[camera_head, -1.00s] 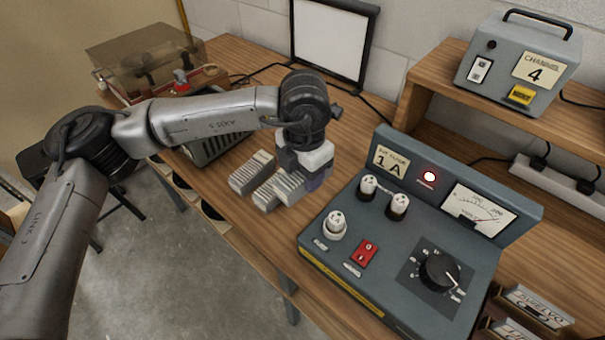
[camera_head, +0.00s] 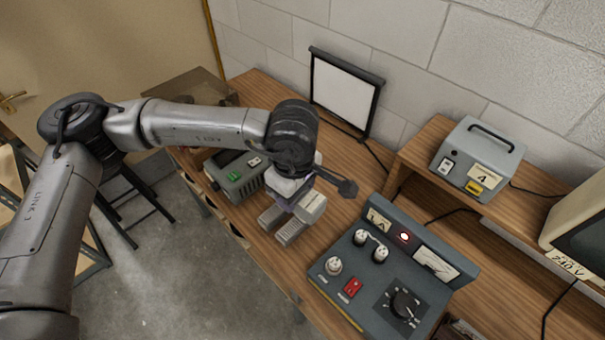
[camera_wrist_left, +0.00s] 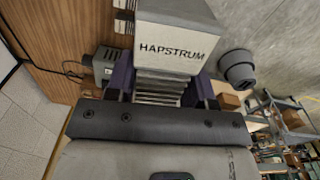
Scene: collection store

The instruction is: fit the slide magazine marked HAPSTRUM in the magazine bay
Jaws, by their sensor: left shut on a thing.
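The slide magazine marked HAPSTRUM (camera_wrist_left: 172,48) fills the top middle of the left wrist view, its label readable and its ribbed slots below. My left gripper (camera_wrist_left: 163,86) is shut on it, a purple finger on each side. A grey-green device with a green switch (camera_head: 238,183) stands left of the gripper, partly hidden by my arm. I cannot make out the magazine bay. My right gripper is not in view.
A grey control box (camera_head: 352,262) with knobs and a red switch stands right of the magazines. A white screen (camera_head: 343,92) stands at the back. A meter box (camera_head: 476,160) sits on the raised shelf. The bench's front edge is close to the magazines.

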